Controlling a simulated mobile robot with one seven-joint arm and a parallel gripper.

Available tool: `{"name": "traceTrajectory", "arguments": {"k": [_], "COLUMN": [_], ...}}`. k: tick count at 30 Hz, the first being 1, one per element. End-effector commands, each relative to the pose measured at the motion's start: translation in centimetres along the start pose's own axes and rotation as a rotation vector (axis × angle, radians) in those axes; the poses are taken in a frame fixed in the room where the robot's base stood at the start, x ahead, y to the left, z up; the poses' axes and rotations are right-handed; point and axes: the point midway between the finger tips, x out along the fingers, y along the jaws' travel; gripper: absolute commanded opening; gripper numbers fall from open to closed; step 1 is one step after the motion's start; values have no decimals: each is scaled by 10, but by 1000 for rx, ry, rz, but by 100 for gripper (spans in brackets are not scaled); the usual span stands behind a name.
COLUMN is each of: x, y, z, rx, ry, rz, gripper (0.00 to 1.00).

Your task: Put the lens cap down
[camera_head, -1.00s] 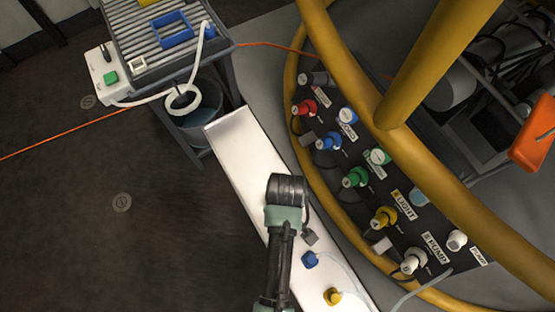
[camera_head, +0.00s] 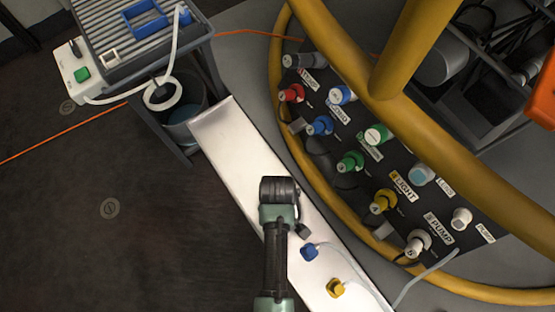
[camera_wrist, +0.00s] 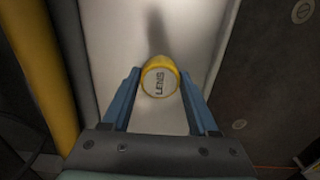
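In the head view my gripper (camera_head: 279,188) is over the middle of the long white shelf (camera_head: 228,135). The fingers and the cap are hidden there behind the dark wrist.
A blue plug (camera_head: 309,251) and a yellow plug (camera_head: 336,288) lie on the near part of the shelf. A labelled connector panel (camera_head: 335,185) and yellow rail (camera_head: 283,130) border it on the right. A ribbed cart (camera_head: 125,45) and bin (camera_head: 190,115) stand at the far left. The far shelf end is bare.

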Motion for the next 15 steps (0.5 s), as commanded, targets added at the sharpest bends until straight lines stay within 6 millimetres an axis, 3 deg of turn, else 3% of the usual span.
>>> {"name": "traceTrajectory", "arguments": {"k": [1, 3, 11, 15], "x": [0, 0, -1, -11], "y": [0, 0, 0, 0], "z": [0, 0, 0, 0], "rx": [0, 0, 0, 0], "ry": [0, 0, 0, 1], "rz": [0, 0, 0, 0], "gripper": [71, 83, 83, 83]}}
